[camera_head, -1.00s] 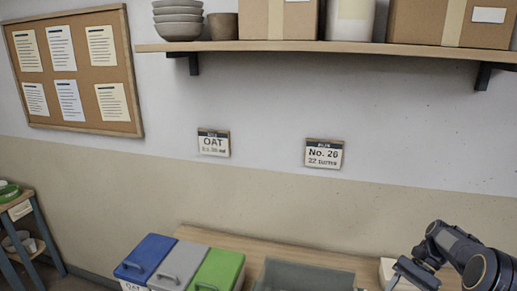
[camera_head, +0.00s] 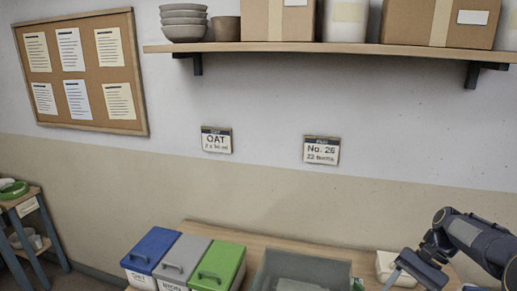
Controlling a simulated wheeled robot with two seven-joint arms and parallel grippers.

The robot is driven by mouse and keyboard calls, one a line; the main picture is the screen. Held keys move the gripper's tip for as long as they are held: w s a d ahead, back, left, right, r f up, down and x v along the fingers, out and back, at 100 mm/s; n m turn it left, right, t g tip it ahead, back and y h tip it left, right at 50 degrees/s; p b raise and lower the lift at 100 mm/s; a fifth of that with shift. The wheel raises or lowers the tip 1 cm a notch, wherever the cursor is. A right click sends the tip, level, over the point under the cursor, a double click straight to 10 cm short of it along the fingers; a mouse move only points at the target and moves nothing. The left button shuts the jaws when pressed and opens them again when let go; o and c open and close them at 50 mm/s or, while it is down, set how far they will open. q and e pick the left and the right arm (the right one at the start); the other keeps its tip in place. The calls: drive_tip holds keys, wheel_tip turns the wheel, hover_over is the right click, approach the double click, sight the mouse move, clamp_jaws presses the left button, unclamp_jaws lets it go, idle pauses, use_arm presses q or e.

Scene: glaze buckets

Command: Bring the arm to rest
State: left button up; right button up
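My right arm comes in from the right edge, and its gripper (camera_head: 408,268) hangs over the right end of the wooden table (camera_head: 233,238). The gripper is seen from the side and partly cut by the lower edge, so its fingers do not show clearly. I see nothing held in it. My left arm and gripper are out of view.
Blue (camera_head: 151,247), grey (camera_head: 181,257) and green (camera_head: 217,265) lidded buckets stand at the table's left. A grey tray (camera_head: 300,265) is right of them. A whitish container (camera_head: 388,264) sits beside my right gripper. A loaded wall shelf (camera_head: 330,47) hangs above two signs.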

drive_tip(key=s+a+r+n+t+h, duration=0.1)
drive_tip(key=s+a+r+n+t, duration=0.1)
drive_tip(key=s+a+r, duration=0.25)
drive_tip(key=s+a+f+n+t+h+b, duration=0.1)
drive_tip(key=s+a+n+t, duration=0.2)
drive_tip(key=s+a, duration=0.2)
drive_tip(key=s+a+f+n+t+h+b, duration=0.1)
drive_tip(key=s+a+n+t, duration=0.2)
drive_tip(key=s, duration=0.8)
drive_tip(key=shift+s+a+f+n, duration=0.2)
drive_tip(key=shift+a+n, duration=0.2)
drive_tip(key=shift+a, duration=0.85)
